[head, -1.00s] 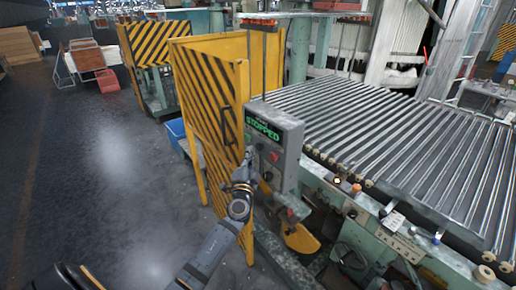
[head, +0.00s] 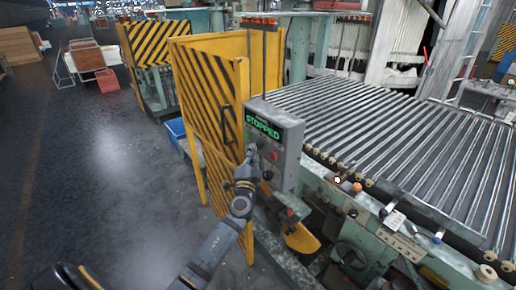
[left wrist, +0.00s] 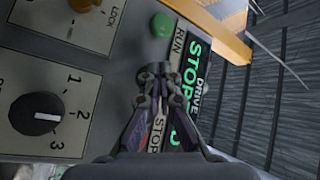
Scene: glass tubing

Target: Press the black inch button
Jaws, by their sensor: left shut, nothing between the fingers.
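The grey control box (head: 284,130) shows a green "STOPPED" display (head: 263,126). No black inch button can be made out; the panel between the RUN and STOP labels is partly hidden behind my fingers. My left gripper (head: 250,152) is shut and empty, its tips close in front of the panel, left of a red button (head: 273,155). In the left wrist view the fingertips (left wrist: 155,72) lie below the green button (left wrist: 162,25), beside the display (left wrist: 190,75). Contact cannot be told. My right gripper is not in view.
A black rotary knob (left wrist: 36,115) marked 1, 2, 3 sits on the panel. A yellow striped guard (head: 205,95) stands left of the box. A roller conveyor (head: 400,140) runs to the right. The floor (head: 100,170) at left is clear.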

